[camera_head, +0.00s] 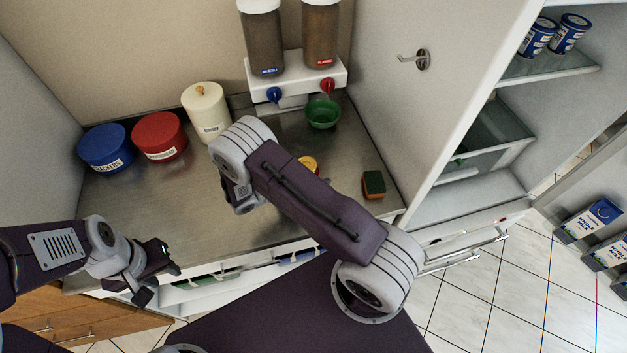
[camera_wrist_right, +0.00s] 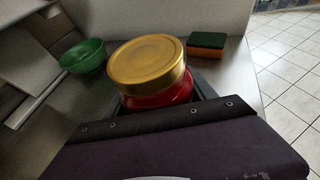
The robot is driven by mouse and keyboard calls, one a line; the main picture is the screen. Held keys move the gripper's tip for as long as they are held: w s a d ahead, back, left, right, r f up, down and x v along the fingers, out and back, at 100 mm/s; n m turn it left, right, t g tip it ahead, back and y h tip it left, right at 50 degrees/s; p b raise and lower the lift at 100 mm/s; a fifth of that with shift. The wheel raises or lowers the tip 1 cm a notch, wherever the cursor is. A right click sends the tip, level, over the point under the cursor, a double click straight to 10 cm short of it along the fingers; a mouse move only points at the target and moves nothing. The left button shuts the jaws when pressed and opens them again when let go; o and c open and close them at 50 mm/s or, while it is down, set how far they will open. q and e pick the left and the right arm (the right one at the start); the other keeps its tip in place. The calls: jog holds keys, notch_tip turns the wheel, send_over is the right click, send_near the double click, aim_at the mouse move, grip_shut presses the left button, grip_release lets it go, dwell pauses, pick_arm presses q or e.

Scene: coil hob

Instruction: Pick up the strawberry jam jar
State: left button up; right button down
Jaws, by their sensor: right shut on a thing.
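The strawberry jam jar (camera_wrist_right: 148,62) has a gold lid and a red body in the right wrist view. In the head view only a small yellow and red part of the jar (camera_head: 309,163) shows past my right arm. My right gripper (camera_wrist_right: 160,102) is shut on the jar, its dark fingers around the red body below the lid. In the head view my right gripper is hidden behind its own arm. My left gripper (camera_head: 160,280) is at the lower left by the counter's front edge, with its fingers apart and nothing between them.
A green bowl (camera_head: 322,113) stands under the dispenser (camera_head: 296,76). A green and orange sponge (camera_head: 373,184) lies right of the jar. Blue (camera_head: 105,148), red (camera_head: 158,136) and cream (camera_head: 205,110) canisters stand at the back left. A wall panel (camera_head: 430,90) bounds the right.

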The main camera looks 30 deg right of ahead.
jog(key=s+a+r, duration=0.2)
jog(key=s+r, duration=0.1)
jog(key=s, duration=0.2)
jog(key=s+a+r+b, duration=0.1)
jog(key=s+a+r, duration=0.1)
jog(key=s+r, duration=0.2)
jog(key=shift+s+a+r, duration=0.15)
jog(key=shift+s+a, duration=0.2)
jog(key=shift+s, duration=0.55)
